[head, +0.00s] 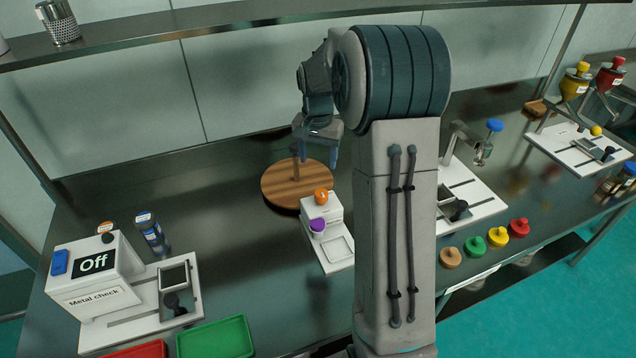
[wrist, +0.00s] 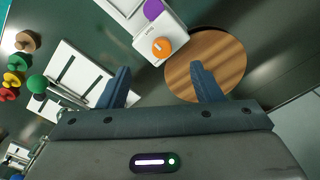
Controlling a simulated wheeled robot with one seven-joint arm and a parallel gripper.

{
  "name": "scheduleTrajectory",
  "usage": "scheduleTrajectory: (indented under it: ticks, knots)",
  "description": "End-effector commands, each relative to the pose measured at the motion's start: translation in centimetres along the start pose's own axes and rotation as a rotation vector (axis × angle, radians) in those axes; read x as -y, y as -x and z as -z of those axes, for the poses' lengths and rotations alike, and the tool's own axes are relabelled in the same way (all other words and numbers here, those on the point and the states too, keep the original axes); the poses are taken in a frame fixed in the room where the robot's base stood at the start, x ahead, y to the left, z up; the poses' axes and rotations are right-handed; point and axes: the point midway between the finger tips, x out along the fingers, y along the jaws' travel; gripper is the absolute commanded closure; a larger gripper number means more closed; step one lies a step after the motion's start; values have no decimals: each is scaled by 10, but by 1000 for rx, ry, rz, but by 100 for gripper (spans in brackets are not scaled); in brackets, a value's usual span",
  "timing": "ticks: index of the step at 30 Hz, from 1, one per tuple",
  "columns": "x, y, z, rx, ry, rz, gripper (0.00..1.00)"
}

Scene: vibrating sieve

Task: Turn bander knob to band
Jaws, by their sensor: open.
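A small white device (head: 335,240) stands mid-bench, with an orange knob (head: 321,196) on top and a purple round piece (head: 317,225) in front of it. No label on it is legible, so I cannot tell for sure that it is the bander. In the wrist view the orange knob (wrist: 162,47) lies ahead of and between my fingers, with the purple piece (wrist: 153,9) farther up. My gripper (head: 315,152) is open and empty, above and behind the device, over the round wooden board. It also shows in the wrist view (wrist: 160,68), apart from the knob.
The round wooden board (head: 280,188) with an upright post sits just behind the device. A metal check box (head: 93,268) reading "Off" stands left. A white station (head: 470,200) and several coloured knobbed pieces (head: 473,245) are right. An overhead shelf (head: 230,22) runs along the back.

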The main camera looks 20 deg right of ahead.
Motion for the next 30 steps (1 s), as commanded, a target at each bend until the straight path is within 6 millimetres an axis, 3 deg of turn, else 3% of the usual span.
scheduleTrajectory:
  ticks: [3, 8, 14, 24, 30]
  knots:
    - [2, -12, 22, 22, -58, -4, 41]
    - [2, -23, 34, 33, -98, -5, 41]
    - [2, -42, 35, 37, -105, -7, 41]
    - [2, -113, 32, 38, -102, -7, 41]
    - [1, -145, 31, 37, -102, -7, 41]
